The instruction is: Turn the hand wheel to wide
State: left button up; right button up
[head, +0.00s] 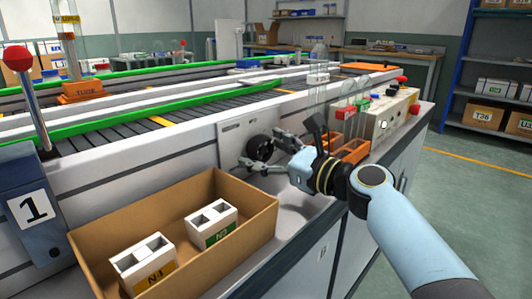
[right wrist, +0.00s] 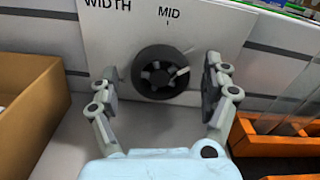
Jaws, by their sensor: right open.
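The black hand wheel (right wrist: 157,82) is mounted on a white panel (right wrist: 215,25) lettered WIDTH and MID, with a small tick under MID. A pale mark shows on the right side of the wheel. In the head view, the wheel (head: 260,147) is on the side of the conveyor. My right gripper (right wrist: 158,92) is open, with one finger to each side of the wheel and visible gaps between fingers and rim. It also shows in the head view (head: 267,152). No WIDE lettering is readable. My left gripper is not in view.
A cardboard box (head: 92,262) with white N-labelled blocks stands left of the wheel. Orange trays (head: 352,150) and a control box with a red button (head: 414,109) are to the right. The grey ledge below the wheel is partly clear.

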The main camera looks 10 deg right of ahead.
jog(key=c, duration=1.2)
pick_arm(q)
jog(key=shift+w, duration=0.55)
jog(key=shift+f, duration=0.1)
pick_arm(e)
jog(key=n, duration=0.4)
jog(key=shift+b, duration=0.35)
jog(key=shift+n, duration=0.7)
jog(key=shift+n+b, duration=0.3)
jog(key=shift+n, duration=0.3)
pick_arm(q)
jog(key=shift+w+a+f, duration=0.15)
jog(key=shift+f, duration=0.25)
